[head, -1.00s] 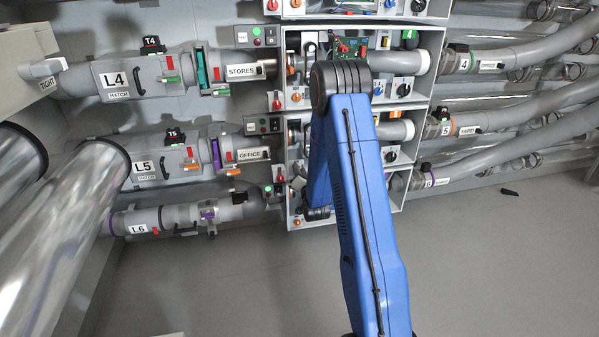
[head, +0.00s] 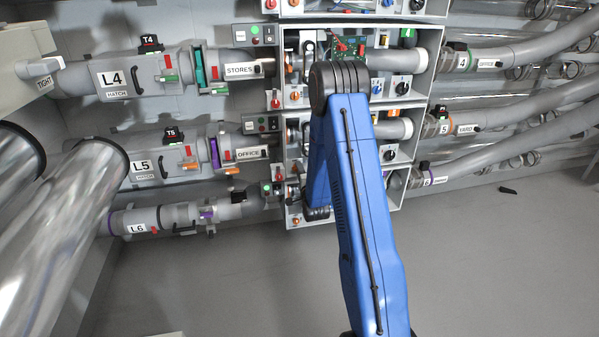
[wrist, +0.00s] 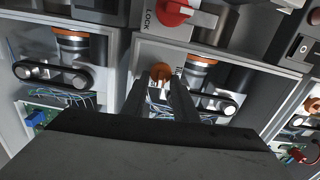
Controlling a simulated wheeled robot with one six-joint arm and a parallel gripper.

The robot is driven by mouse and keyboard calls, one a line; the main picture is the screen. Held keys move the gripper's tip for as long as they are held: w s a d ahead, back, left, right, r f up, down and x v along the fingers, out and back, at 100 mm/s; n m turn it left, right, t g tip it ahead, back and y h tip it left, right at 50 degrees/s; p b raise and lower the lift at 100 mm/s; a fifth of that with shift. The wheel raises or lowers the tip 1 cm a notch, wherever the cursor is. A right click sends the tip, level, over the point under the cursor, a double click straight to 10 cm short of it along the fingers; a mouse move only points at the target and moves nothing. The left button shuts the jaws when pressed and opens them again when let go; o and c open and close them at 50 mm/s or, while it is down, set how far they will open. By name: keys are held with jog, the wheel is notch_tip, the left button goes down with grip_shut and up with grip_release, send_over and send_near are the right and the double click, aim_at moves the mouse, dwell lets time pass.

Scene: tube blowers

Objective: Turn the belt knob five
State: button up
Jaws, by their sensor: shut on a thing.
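In the wrist view an orange knob (wrist: 160,72) sits at the front of an open grey bay. My gripper (wrist: 162,80) has one dark finger on each side of it and is shut on it. A black belt on two pulleys (wrist: 205,103) lies just right of the fingers, under an orange-ringed cylinder (wrist: 202,62). In the head view my blue arm covers my gripper and part of the cabinet, so the held knob cannot be made out there. The line marked L5 (head: 143,167) runs into the cabinet from the left.
A red LOCK knob (wrist: 173,12) is just above the bay. A second belt bay (wrist: 50,75), with loose wires, lies to the left beyond a grey divider. Tubes (head: 530,125) leave the cabinet on the right.

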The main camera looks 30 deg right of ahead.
jog(key=shift+f+m, duration=0.15)
jog(key=shift+m, duration=0.25)
jog(key=o, duration=0.8)
jog(key=shift+s, duration=0.15)
